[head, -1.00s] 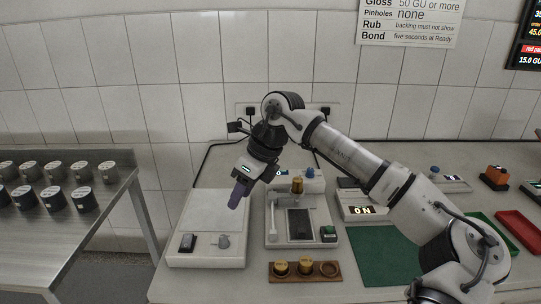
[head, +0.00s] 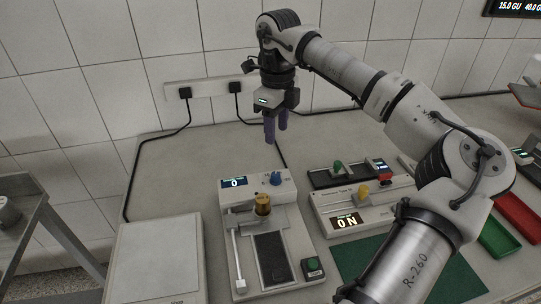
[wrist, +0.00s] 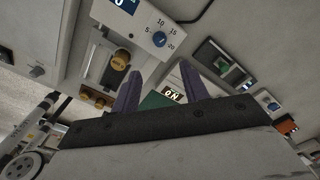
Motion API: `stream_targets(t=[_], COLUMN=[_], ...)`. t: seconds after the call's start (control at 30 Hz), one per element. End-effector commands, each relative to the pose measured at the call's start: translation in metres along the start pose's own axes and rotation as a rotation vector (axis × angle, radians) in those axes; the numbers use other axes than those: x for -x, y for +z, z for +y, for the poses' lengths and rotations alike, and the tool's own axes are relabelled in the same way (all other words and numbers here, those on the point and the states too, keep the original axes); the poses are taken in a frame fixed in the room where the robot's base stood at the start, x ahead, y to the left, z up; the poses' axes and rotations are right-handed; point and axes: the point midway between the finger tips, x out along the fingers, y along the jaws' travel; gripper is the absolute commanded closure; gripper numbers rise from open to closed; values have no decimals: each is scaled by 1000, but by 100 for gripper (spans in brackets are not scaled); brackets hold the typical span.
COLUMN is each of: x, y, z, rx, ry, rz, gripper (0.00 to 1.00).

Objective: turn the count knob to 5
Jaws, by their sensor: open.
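The count knob (head: 276,179) is a small blue knob on top of the white rub tester (head: 250,194), right of a small display (head: 234,183) that reads 0. In the wrist view the knob (wrist: 158,39) has the marks 5, 10, 15 and 20 around it; I cannot tell which mark it points to. My gripper (head: 276,137) hangs above and behind the tester with its purple fingers pointing down, apart from the knob. In the wrist view the two fingers (wrist: 160,85) stand apart with nothing between them.
A brass weight (head: 263,204) stands on the tester's front carriage. A green button (head: 313,266) is at its front right. A second device (head: 355,212) reading ON stands to the right, beside a green mat (head: 385,262). A pale scale-like box (head: 150,262) is left.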

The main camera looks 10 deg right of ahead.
Motion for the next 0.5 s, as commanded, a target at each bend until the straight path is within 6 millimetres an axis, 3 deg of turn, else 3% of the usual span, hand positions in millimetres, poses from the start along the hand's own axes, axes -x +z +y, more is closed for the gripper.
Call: stream_targets(t=[0.23,0.5], x=[-22,-79], y=[0,0], z=[1,1], rx=[2,1], ry=[4,5], rz=[0,0], gripper=[55,55])
